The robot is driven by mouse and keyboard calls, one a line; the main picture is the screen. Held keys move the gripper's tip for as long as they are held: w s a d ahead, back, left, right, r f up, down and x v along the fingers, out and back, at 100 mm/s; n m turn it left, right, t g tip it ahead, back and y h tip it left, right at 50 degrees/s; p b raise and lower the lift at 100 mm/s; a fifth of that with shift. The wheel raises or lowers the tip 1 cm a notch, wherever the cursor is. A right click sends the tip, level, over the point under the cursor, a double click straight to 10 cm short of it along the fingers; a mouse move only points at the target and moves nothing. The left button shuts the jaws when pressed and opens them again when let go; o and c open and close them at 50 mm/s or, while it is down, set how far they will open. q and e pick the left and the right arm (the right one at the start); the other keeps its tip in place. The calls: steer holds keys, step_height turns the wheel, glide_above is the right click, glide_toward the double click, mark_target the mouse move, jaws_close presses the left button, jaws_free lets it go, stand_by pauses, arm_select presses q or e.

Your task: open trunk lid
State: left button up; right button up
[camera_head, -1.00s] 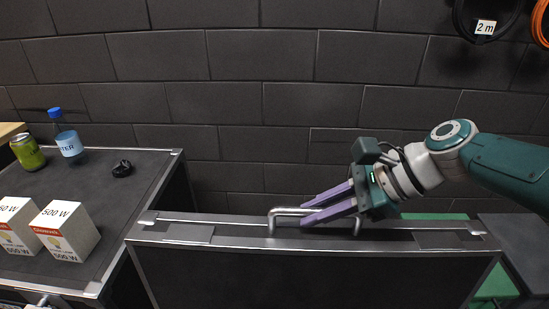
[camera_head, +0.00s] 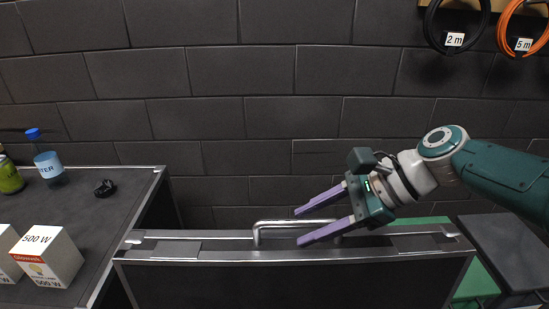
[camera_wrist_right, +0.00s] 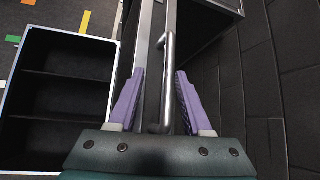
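The trunk's dark panel (camera_head: 290,284) has metal edging and a narrow top with a silver bar handle (camera_head: 257,234). The panel stands upright at the lower middle of the head view; I cannot tell how far the lid is raised. My right gripper (camera_head: 299,227) has two purple fingers spread apart, one on each side of the handle bar. In the right wrist view, the handle (camera_wrist_right: 170,70) runs between the open fingers (camera_wrist_right: 158,95) with gaps on both sides. My left gripper is not in view.
A dark table (camera_head: 110,215) at left carries a water bottle (camera_head: 48,165), a green can (camera_head: 8,175), a black knob-like item (camera_head: 104,188) and white boxes (camera_head: 48,258). A block wall (camera_head: 250,90) stands behind. An open compartmented case (camera_wrist_right: 65,75) shows in the wrist view.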

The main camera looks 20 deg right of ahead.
steer(key=p+v, duration=0.2)
steer(key=v, duration=0.5)
steer(key=shift+r, duration=0.2)
steer(key=s+a+f+n+g+h, duration=0.1)
steer(key=s+a+f+n+h, duration=0.1)
steer(key=s+n, duration=0.4)
steer(key=s+a+f+n+g+h, duration=0.2)
steer(key=s+f+n, duration=0.1)
steer(key=s+n, duration=0.35)
steer(key=s+d+r+n+t+h, duration=0.15)
steer(key=s+r+n+h, duration=0.25)
steer(key=s+r+n, duration=0.5)
step_height(320, 180, up, 25)
steer(key=p, duration=2.6)
steer(key=shift+s, duration=0.3)
steer(key=shift+a+f+n, duration=0.1)
steer(key=shift+n, duration=0.15)
